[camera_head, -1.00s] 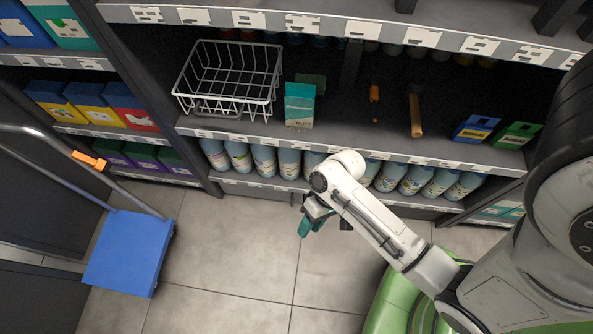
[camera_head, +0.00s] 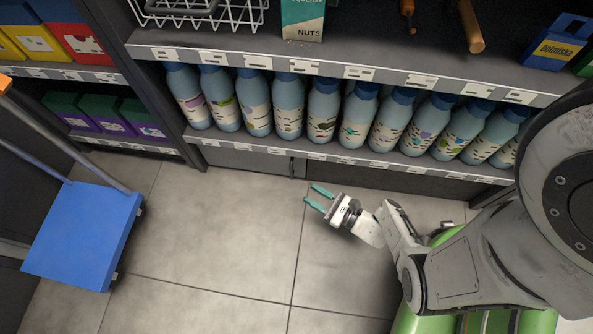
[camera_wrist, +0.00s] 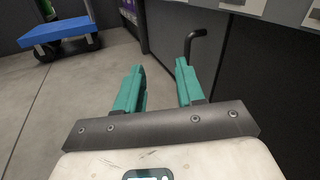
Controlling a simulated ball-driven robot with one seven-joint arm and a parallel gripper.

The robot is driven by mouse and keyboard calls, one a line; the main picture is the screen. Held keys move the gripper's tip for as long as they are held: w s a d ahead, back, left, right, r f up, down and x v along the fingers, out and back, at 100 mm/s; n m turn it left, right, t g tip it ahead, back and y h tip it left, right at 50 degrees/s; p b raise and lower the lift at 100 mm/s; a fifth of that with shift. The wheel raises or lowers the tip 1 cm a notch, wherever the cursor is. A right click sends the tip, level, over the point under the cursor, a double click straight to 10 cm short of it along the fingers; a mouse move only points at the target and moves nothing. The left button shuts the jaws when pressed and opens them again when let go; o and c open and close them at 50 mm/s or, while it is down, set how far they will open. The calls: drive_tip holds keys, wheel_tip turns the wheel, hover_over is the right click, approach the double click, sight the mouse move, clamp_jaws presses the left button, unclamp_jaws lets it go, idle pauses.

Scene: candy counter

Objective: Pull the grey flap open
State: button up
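The grey flap (camera_head: 245,160) is a long low panel under the bottom shelf of bottles, and it looks closed. A dark bent handle (camera_head: 292,167) sits near its right end. The handle (camera_wrist: 192,43) also shows in the wrist view, just beyond the tip of the right finger. My gripper (camera_head: 310,194) is open and empty, low over the floor, to the front and slightly right of the handle. Its two teal fingers (camera_wrist: 160,80) are apart in the wrist view, and the handle is not between them.
Several blue-capped bottles (camera_head: 323,112) line the shelf above the flap. A blue platform trolley (camera_head: 83,235) stands at the left. The tiled floor (camera_head: 225,235) in front of the flap is clear. A nuts box (camera_head: 303,18) and a wire basket (camera_head: 200,10) are on the upper shelf.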

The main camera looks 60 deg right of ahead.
drive_tip(key=w+d+f+m+h+b, duration=0.3)
drive_tip(key=w+d, duration=0.2)
drive_tip(key=w, duration=0.4)
drive_tip(key=shift+w+m, duration=0.2)
drive_tip(key=shift+m, duration=0.1)
drive_tip(key=shift+r, duration=0.1)
clamp_jaws()
idle(0.5)
